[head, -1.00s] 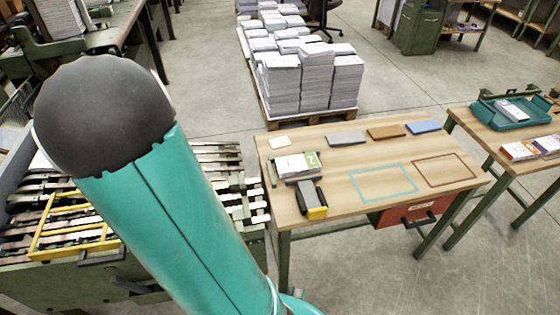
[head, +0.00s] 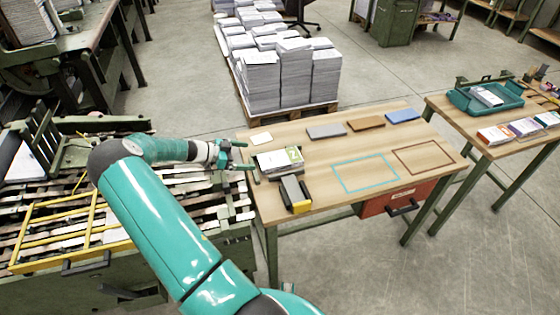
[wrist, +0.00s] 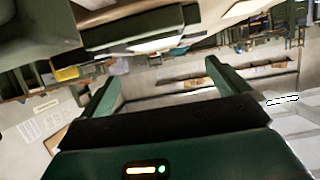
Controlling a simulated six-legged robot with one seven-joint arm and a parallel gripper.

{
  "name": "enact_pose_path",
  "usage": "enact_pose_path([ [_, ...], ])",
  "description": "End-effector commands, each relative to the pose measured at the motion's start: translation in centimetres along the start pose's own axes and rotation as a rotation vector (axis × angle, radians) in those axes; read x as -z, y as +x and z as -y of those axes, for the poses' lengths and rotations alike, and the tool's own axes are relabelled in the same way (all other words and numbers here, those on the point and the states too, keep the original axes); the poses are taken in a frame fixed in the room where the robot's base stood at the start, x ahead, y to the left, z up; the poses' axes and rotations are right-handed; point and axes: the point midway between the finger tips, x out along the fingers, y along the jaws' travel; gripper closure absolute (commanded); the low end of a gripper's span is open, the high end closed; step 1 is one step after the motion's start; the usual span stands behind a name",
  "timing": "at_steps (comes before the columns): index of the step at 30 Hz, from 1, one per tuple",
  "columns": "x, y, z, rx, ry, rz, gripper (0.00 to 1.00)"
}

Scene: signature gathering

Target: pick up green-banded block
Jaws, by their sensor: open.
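A white paper block with a green marked end (head: 293,156) lies at the left end of the wooden table, in or against a dark holder. It looks like the green-banded block, though the band is small here. My gripper (head: 244,155) is just left of it, by the table's left edge, and touches nothing that I can make out. In the wrist view, my gripper's two green fingers (wrist: 160,78) stand wide apart with nothing between them. I cannot identify the block in that tilted view.
A grey tool with a yellow end (head: 296,195) lies in front of the block. Grey (head: 326,131), brown (head: 366,125) and blue (head: 403,115) pads line the table's back. Teal (head: 366,173) and brown (head: 423,158) outlines are empty. A slatted machine (head: 190,215) adjoins the left.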

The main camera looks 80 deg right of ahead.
Motion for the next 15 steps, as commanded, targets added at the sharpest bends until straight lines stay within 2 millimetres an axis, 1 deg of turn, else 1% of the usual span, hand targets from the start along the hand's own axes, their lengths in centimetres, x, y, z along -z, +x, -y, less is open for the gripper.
enact_pose_path([
  [9, 0.0, 6.0, -0.2, -0.005, -0.002, 0.002, 0.00],
  [12, 0.0, 7.2, -0.1, -0.003, -0.001, 0.003, 0.00],
  [15, 0.0, 7.8, -0.1, -0.001, -0.002, 0.003, 0.00],
])
